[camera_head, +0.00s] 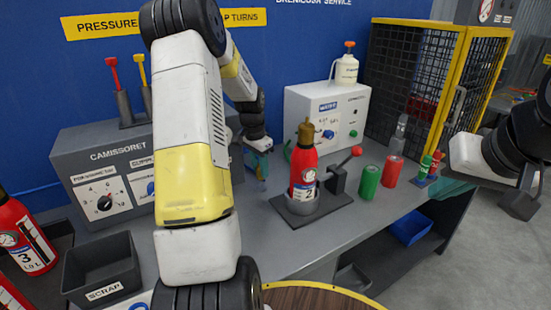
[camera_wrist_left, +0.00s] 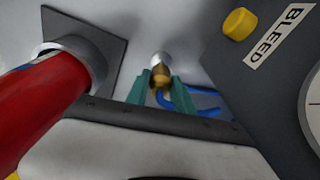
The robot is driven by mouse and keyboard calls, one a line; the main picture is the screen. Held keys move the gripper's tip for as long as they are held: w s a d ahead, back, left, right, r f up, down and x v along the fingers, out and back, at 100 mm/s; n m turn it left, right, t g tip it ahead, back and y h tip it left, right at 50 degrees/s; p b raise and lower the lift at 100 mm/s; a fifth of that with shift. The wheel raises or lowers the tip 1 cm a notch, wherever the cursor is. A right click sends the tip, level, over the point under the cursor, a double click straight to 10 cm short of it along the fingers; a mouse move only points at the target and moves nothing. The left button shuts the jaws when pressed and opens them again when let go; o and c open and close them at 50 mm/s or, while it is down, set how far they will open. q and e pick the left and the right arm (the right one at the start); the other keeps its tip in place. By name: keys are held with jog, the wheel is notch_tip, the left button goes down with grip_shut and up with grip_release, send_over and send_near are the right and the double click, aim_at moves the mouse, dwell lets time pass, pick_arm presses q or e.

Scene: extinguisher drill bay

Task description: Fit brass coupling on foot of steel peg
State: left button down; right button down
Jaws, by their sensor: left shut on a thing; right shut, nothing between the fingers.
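My left gripper (camera_head: 261,164) is low over the bench, left of the standing extinguisher. In the left wrist view its teal fingers (camera_wrist_left: 162,92) are shut on the brass coupling (camera_wrist_left: 161,75). A pale grey rounded end (camera_wrist_left: 161,58), which looks like the steel peg, shows directly beyond the coupling, in line with it. I cannot tell whether they touch or the coupling is around it. The coupling is not clear in the head view.
A red extinguisher (camera_head: 304,173) stands in a grey holder, with a red-knobbed lever (camera_head: 345,165) beside it. Green (camera_head: 369,182) and red (camera_head: 392,170) cylinders stand to the right. A grey control box (camera_head: 100,165) and scrap bin (camera_head: 102,270) are at left. A blue loop (camera_wrist_left: 203,97) lies near the coupling.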

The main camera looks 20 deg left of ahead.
aim_at(260, 176)
pick_arm(q)
jog(key=shift+f, duration=1.8)
jog(key=c, duration=1)
grip_release()
jog(key=r, duration=0.5)
jog(key=s+r, duration=0.1)
jog(key=r, duration=0.1)
jog(key=shift+a+r, duration=0.2)
jog(key=shift+r, duration=0.15)
